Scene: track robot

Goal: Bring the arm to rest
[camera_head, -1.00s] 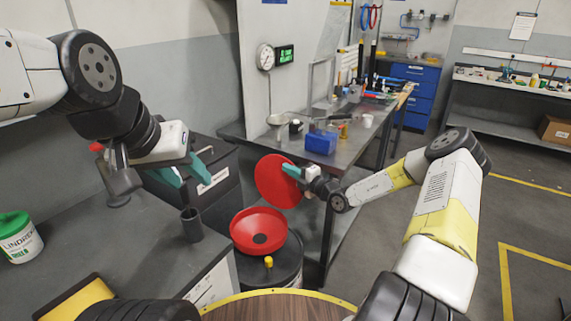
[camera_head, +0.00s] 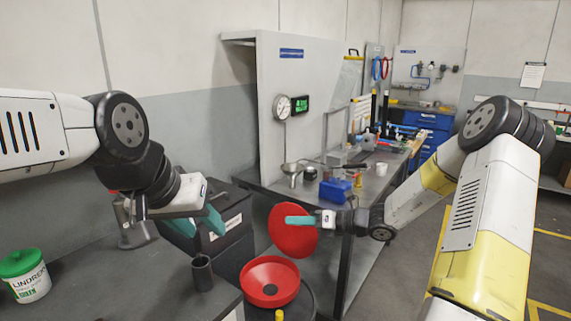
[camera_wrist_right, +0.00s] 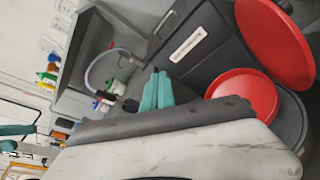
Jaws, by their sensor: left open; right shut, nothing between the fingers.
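My right arm comes in from the right in the head view. Its gripper (camera_head: 299,221) has teal fingers pressed together with nothing between them. It hangs in front of an upright red disc (camera_head: 281,238), above and beside a red funnel (camera_head: 262,284). In the right wrist view the teal fingers (camera_wrist_right: 156,92) are together too, and the red disc (camera_wrist_right: 275,42) and red funnel (camera_wrist_right: 243,91) show at right. My left gripper (camera_head: 196,226) has teal fingers, is open and empty, and is over the dark bench and box at left.
A grey workbench (camera_head: 375,187) carries a blue bin (camera_head: 335,190) and tools. A white tub with a green lid (camera_head: 23,275) and a dark cup (camera_head: 202,273) stand on the near left bench (camera_head: 120,290). The floor at right is open.

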